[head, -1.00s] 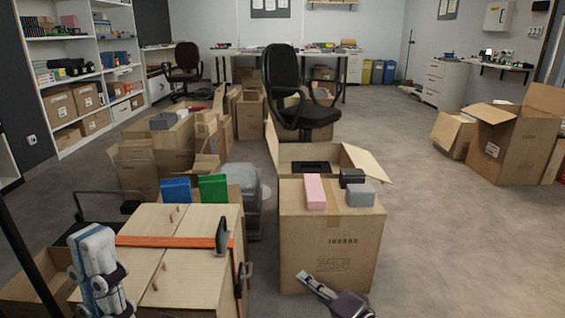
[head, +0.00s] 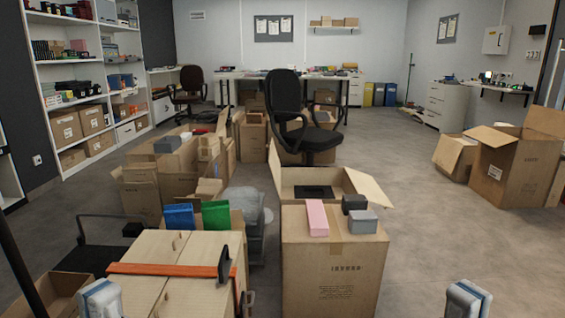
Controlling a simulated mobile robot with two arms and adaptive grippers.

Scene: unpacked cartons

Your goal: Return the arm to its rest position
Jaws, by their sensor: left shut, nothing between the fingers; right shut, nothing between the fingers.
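Parts of my two arms show at the bottom edge of the head view. A white and blue link of my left arm (head: 100,298) is at the lower left, in front of a wooden cabinet (head: 200,246). A similar link of my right arm (head: 467,299) is at the lower right, over the grey floor. Both grippers are below the picture edge and hidden. The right arm link stands apart from the closed carton (head: 333,265) in the middle.
A pink box (head: 317,218), a black box (head: 354,204) and a grey box (head: 363,222) sit on the closed carton. Blue (head: 180,217) and green (head: 216,215) boxes stand behind the cabinet. Floor (head: 445,235) at right is clear.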

